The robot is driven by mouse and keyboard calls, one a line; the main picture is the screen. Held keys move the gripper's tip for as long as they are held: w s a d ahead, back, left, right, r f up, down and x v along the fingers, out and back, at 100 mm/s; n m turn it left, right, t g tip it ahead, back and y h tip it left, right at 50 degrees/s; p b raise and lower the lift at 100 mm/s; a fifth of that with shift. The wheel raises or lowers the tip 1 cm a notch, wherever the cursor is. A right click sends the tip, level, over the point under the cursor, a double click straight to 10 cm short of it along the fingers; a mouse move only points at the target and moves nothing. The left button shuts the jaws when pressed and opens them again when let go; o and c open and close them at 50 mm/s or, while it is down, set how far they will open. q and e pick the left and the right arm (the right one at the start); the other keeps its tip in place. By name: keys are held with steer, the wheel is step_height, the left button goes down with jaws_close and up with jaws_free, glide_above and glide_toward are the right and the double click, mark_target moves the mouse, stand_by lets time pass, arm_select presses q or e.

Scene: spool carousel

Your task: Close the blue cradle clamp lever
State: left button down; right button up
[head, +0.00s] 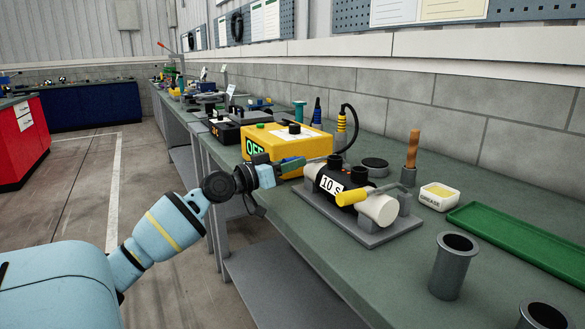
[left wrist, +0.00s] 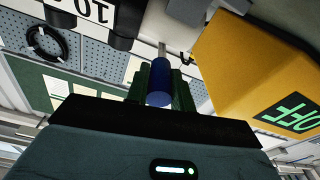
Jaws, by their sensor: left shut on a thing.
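The blue clamp lever (left wrist: 158,85) shows in the left wrist view as a blue grip on a thin metal rod, between my green fingers. My left gripper (head: 292,167) is shut on this blue grip; in the head view the fingers hide most of it. The lever's rod (head: 317,160) runs from the fingers to the far end of the grey cradle (head: 372,239). The cradle bears a black and white cylinder (head: 330,180) marked "10 S". My right gripper is not in view.
A yellow box (head: 262,140) with a green "OFF" display stands close beside my left gripper, also in the left wrist view (left wrist: 240,60). A wooden-handled tool (head: 412,150), a grease box (head: 440,196), a green tray (head: 520,235) and a grey cup (head: 453,265) stand right of the cradle.

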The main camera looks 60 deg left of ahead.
arm_select(q)
steer(key=shift+f, duration=0.15)
steer(key=c, duration=1.2)
jaws_free()
steer(key=shift+s, duration=0.1)
steer(key=s, duration=0.7)
steer(key=shift+s+a+f, duration=0.25)
steer(key=shift+s+f, duration=0.1)
